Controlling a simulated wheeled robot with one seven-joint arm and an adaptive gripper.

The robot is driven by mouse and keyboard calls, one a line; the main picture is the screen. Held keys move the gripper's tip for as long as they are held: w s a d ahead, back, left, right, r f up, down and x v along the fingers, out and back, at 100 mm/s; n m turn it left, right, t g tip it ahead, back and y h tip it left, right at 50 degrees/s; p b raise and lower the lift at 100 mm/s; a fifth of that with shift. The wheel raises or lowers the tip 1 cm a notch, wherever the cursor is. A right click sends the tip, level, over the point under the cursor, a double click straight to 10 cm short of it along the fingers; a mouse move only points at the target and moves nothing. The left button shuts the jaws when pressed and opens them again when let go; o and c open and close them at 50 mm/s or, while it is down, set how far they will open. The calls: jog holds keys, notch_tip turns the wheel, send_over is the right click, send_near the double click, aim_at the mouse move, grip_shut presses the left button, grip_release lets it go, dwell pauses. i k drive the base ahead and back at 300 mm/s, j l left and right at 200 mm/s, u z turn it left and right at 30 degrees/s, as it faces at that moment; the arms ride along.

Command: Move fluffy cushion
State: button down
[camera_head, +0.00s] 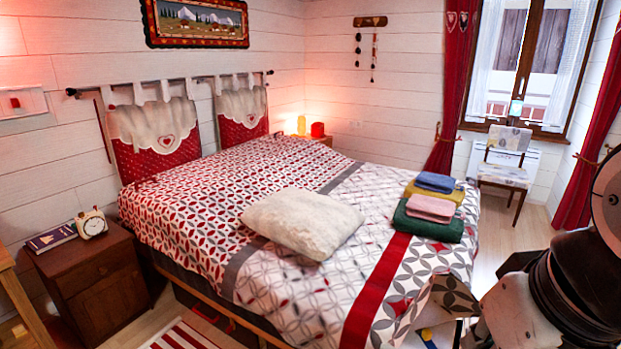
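The fluffy cushion (303,222) is cream-white and lies flat near the middle of the bed (210,195), on the patterned red, grey and white cover. Nothing touches it from above. My arm shows at the right edge of the head view, low down, to the right of the bed's foot end. My gripper cannot be made out there, so its fingers and whether they hold anything do not show.
Folded towels (430,208) in several colours lie on the bed right of the cushion. A wooden nightstand (95,280) with a clock (92,223) and books (52,238) stands at left. A chair (505,165) stands by the window. Bare floor shows right of the bed.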

aim_at(312, 224)
jog(key=j+z, duration=0.15)
jog(key=z, duration=0.4)
jog(key=j+z, duration=0.1)
jog(key=i+j, duration=0.1)
jog(key=i, duration=0.45)
jog(key=i+j+z, duration=0.1)
jog(key=j+z, duration=0.4)
jog(key=j, duration=0.2)
